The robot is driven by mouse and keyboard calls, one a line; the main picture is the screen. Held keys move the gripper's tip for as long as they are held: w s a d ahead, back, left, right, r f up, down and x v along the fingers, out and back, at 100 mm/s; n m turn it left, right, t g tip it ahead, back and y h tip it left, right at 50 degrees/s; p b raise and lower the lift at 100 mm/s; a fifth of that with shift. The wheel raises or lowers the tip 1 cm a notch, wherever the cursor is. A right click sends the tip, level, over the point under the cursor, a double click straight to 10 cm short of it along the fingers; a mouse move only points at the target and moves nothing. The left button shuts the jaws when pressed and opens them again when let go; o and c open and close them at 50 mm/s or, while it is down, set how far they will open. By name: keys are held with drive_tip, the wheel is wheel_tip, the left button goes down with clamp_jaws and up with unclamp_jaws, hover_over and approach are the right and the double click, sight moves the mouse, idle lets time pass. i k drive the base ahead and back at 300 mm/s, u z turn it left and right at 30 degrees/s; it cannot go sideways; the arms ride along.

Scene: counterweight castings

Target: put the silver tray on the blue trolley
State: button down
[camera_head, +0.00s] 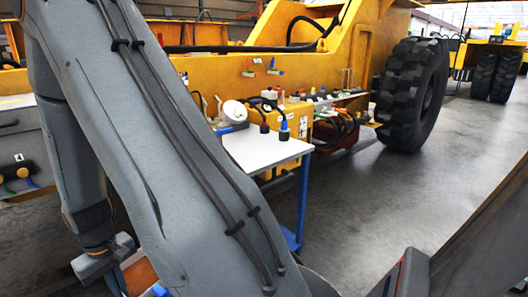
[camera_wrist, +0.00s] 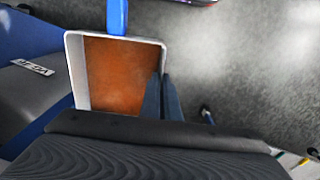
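The silver tray (camera_wrist: 71,70) shows in the wrist view with a pale metal rim and a rusty orange-brown inside. My gripper (camera_wrist: 161,80) has its two dark fingers close together on either side of the tray's right wall, shut on it. In the head view, part of the orange-brown tray (camera_head: 141,276) shows low at the left, beside my wrist and partly hidden by my arm. The fingertips are hidden there. The blue trolley (camera_head: 302,195) stands beyond my arm, with a pale flat top and blue legs. My arm covers its left part.
On the trolley's top stand a white round item (camera_head: 233,111) and a blue-based dark item (camera_head: 284,131) near the back edge; its front is clear. A yellow machine (camera_head: 330,60) with a big black tyre (camera_head: 413,95) stands behind. Grey floor is open at right.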

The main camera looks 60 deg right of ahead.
sight(264, 153)
drive_tip(key=z, duration=2.15)
drive_tip(key=i, duration=0.45)
